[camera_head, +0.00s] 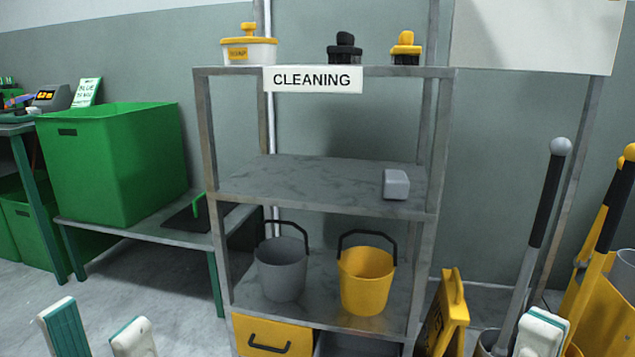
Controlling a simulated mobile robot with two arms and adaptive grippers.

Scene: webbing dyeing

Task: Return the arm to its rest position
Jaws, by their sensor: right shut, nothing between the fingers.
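My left gripper (97,328) shows at the bottom left edge, with its two white-and-green fingers apart and nothing seen between them. My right gripper (542,330) shows at the bottom right edge, its fingers together and empty, in front of the mop handles. Both arms are below the picture and hidden. Neither gripper is seen touching anything.
A metal cleaning shelf (325,170) stands ahead, holding a grey bucket (281,270), a yellow bucket (366,282) and a grey block (396,184). A green bin (115,165) stands on a bench at left. A yellow floor sign (443,315) and a grey-handled mop (522,275) stand at right.

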